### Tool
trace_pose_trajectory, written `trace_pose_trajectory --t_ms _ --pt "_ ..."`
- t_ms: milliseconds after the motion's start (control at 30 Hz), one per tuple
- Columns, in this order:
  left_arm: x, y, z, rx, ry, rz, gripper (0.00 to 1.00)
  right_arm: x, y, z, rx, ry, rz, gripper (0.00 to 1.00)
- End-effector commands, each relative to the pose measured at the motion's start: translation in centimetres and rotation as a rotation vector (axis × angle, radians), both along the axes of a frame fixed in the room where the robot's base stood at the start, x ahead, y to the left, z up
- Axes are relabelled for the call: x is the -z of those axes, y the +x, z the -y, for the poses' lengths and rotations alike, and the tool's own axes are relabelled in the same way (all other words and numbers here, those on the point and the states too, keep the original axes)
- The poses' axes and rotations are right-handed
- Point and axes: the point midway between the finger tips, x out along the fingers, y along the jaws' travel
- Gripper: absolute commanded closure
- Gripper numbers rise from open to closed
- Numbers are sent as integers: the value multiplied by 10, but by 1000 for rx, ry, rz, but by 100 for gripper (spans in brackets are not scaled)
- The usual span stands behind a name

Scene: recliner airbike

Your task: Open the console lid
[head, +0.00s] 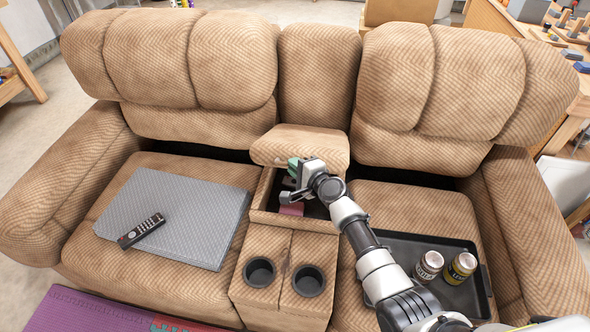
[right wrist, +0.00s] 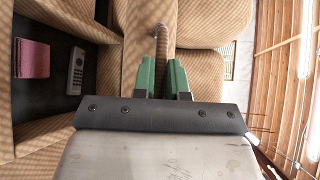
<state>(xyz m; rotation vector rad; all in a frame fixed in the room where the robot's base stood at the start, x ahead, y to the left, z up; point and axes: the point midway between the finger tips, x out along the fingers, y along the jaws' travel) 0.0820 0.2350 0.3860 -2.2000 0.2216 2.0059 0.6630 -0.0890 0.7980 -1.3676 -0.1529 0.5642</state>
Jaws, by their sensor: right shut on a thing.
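The tan console lid (head: 310,147) is raised at the back of the console, between the two seats, and the compartment (head: 262,190) below it is open to view. My right gripper (head: 292,165) is at the lid's front edge, left of its middle. In the right wrist view its green fingers (right wrist: 162,78) are shut on a tan tab (right wrist: 160,42) of the lid. A pink cloth (right wrist: 32,58) and a grey keypad device (right wrist: 76,70) lie in the dark compartment. My left gripper is not in view.
Two cup holders (head: 259,271) are in the console front. A grey board (head: 175,212) with a remote (head: 141,231) lies on the left seat. A black tray (head: 412,247) with two cans (head: 429,266) is on the right seat, partly behind my right arm.

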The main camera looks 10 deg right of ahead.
Motion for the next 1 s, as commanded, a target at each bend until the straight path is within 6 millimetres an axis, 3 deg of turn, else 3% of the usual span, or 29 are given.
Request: trace_pose_trajectory --t_ms 33,333,967,1000 --pt "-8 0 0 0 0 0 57 -11 4 2 3 0 4 100" --pt "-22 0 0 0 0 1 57 -32 21 8 3 -3 6 100" --pt "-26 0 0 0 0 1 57 -39 28 10 2 -1 6 100" --pt "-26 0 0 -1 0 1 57 -39 28 10 2 -1 6 84"
